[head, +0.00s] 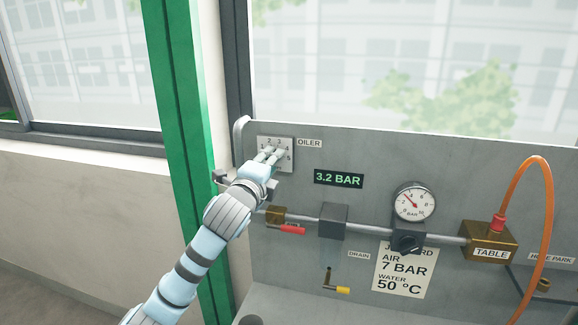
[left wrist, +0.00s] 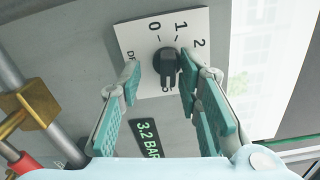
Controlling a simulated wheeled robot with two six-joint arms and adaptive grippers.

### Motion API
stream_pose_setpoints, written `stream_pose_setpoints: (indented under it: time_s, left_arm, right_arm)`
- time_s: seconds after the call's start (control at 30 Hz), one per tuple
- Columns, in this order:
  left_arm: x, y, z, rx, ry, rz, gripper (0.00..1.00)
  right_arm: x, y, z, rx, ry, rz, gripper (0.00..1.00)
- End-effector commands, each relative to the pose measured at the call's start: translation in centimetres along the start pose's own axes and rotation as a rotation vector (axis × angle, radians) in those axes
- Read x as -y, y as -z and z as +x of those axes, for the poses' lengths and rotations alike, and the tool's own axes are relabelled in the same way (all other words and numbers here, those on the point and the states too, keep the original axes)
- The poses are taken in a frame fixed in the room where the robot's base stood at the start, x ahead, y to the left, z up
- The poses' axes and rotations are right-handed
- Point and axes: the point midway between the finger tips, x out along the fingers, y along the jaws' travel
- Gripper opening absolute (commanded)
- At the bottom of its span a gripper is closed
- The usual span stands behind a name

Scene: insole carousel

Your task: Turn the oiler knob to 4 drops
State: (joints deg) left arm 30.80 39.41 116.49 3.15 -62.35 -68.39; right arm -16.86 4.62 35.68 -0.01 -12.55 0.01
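The oiler dial is a pale square plate (head: 284,141) with numbers, left of the OILER label (head: 310,143). In the left wrist view the plate (left wrist: 137,38) shows 0, 1 and 2, with a black oiler knob (left wrist: 168,66) at its middle. My left gripper (head: 271,156) is at the dial and hides the knob in the head view. In the left wrist view its teal-padded fingers (left wrist: 159,84) are open on either side of the knob. A gap shows on the left; the right finger is very close, and contact is unclear. The knob's exact setting cannot be read. My right gripper is not in view.
A 3.2 BAR display (head: 339,179) is right of the dial. Below runs a pipe with a red-handled valve (head: 291,230), a pressure gauge (head: 414,202) and a brass TABLE block (head: 489,241) with an orange hose (head: 545,205). A green post (head: 184,130) stands left.

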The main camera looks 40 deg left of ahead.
Motion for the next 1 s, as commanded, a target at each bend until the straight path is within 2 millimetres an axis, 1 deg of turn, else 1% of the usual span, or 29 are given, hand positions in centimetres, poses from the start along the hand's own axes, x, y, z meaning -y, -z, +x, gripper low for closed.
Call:
stream_pose_setpoints:
  time_s: [0.03,0.1,0.17,0.37,0.57,0.6,1.0]
  left_arm:
    - [-0.2,-0.2,0.3,0.003,0.002,0.001,0.32]
    - [-0.2,-0.4,0.6,0.003,-0.001,0.001,0.32]
    - [-0.1,-0.3,0.8,0.001,-0.001,-0.001,0.32]
    - [0.1,0.1,1.0,-0.007,0.0,-0.001,0.32]
    - [0.1,0.2,1.0,-0.008,0.001,-0.001,0.01]
    - [0.1,0.2,1.0,-0.008,0.001,-0.001,0.0]
    - [0.2,0.1,0.9,-0.008,0.002,-0.034,0.0]
  right_arm:
    - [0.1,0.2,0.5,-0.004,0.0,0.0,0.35]
    - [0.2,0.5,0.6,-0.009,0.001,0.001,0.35]
    - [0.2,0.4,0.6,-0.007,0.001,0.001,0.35]
    - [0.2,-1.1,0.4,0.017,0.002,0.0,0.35]
    - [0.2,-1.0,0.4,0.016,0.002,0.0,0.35]
    - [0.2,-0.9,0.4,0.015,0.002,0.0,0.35]
    - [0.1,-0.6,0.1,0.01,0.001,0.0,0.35]
